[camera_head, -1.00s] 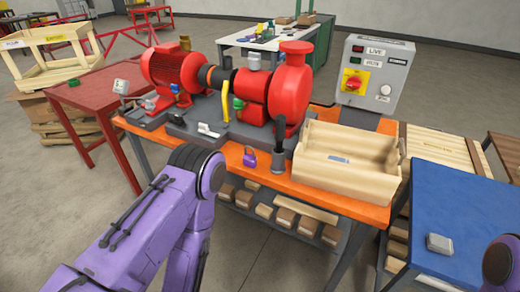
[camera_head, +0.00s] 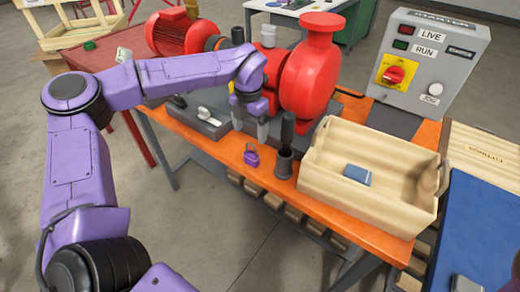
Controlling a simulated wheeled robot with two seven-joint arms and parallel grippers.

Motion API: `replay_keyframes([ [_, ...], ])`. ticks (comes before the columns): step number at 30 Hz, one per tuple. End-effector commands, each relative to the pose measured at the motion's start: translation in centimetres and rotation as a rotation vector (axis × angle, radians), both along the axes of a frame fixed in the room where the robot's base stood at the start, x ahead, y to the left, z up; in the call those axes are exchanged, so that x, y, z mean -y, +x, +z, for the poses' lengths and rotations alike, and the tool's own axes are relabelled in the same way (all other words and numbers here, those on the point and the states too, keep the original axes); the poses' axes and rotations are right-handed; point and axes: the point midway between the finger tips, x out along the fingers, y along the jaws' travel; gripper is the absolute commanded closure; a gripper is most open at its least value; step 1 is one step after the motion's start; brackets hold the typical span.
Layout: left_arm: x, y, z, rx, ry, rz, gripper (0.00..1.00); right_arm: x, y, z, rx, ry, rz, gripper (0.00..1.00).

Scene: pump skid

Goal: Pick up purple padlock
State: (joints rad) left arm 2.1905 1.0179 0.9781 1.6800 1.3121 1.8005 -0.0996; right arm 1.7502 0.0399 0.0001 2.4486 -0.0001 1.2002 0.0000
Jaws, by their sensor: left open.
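The purple padlock (camera_head: 251,156) stands on the orange tabletop (camera_head: 225,150) near its front edge, just left of a dark grey cup-like holder. My left arm reaches over the table from the left. My left gripper (camera_head: 249,130) points down with its grey fingers apart, behind and slightly above the padlock in the picture. It looks empty, and the padlock is outside the fingers. Whether the fingertips touch the table I cannot tell. My right gripper does not show; only a bit of dark, rounded purple shows at the lower right edge.
The dark holder (camera_head: 284,163) with an upright black handle stands close right of the padlock. A wooden tray (camera_head: 330,184) holding a blue-grey block (camera_head: 357,175) is right of it. The red pump (camera_head: 312,75) stands behind. A grey control box (camera_head: 428,62) is at the back right.

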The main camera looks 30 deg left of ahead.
Motion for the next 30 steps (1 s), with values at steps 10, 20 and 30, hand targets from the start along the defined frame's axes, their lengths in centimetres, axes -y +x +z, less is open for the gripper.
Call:
replay_keyframes([
  [10,0.2,-0.3,-5.1,-0.002,-0.001,-0.001,0.17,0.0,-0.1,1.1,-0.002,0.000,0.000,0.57],
  [20,0.9,0.0,-10.1,-0.003,0.000,0.000,0.17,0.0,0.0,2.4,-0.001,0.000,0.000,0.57],
  [30,0.9,0.0,-10.2,-0.001,0.001,-0.001,0.63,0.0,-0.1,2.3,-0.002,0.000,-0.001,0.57],
])
